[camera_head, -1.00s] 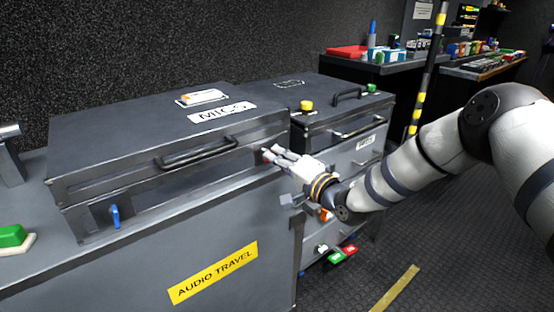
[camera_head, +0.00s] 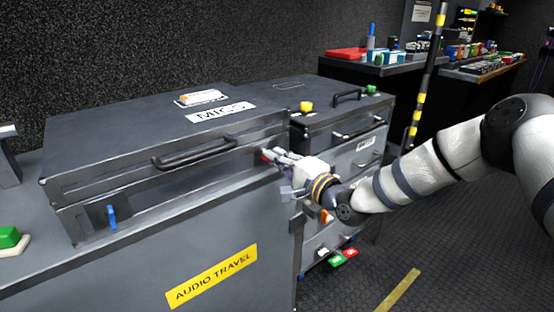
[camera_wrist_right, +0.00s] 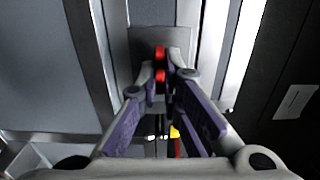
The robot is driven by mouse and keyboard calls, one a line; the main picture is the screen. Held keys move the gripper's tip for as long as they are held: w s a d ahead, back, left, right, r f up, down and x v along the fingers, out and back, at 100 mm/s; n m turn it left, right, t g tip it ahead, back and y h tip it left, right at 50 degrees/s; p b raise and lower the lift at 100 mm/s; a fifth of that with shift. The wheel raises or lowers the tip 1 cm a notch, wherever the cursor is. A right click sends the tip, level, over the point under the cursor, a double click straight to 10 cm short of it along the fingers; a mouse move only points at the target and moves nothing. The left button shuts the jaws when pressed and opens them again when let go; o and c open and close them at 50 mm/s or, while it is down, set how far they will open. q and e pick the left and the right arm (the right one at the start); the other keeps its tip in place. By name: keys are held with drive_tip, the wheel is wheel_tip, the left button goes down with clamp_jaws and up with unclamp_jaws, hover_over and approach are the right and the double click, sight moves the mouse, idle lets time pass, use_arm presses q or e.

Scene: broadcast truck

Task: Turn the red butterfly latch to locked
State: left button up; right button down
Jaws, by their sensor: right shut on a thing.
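The red butterfly latch (camera_wrist_right: 160,54) is on a grey plate on the case front in the right wrist view, with red showing between and just beyond my fingertips. In the head view only a speck of red (camera_head: 265,156) shows at the right end of the MICS case (camera_head: 75,178). My right gripper (camera_head: 271,153) reaches it from the right, and its fingers (camera_wrist_right: 161,68) are closed on the latch. The fingers hide much of the latch, so its exact angle is unclear. My left gripper is not in view.
A blue latch (camera_head: 111,217) is at the left of the case front. A black handle (camera_head: 195,151) sticks out between the latches. A second drawer case (camera_head: 345,160) stands close behind my right gripper. Open dark floor (camera_head: 450,250) lies at the right.

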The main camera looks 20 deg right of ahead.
drive_tip(key=shift+r, duration=0.15)
drive_tip(key=c, duration=1.8)
unclamp_jaws()
drive_tip(key=shift+o, duration=0.2)
drive_tip(key=v, duration=1.2)
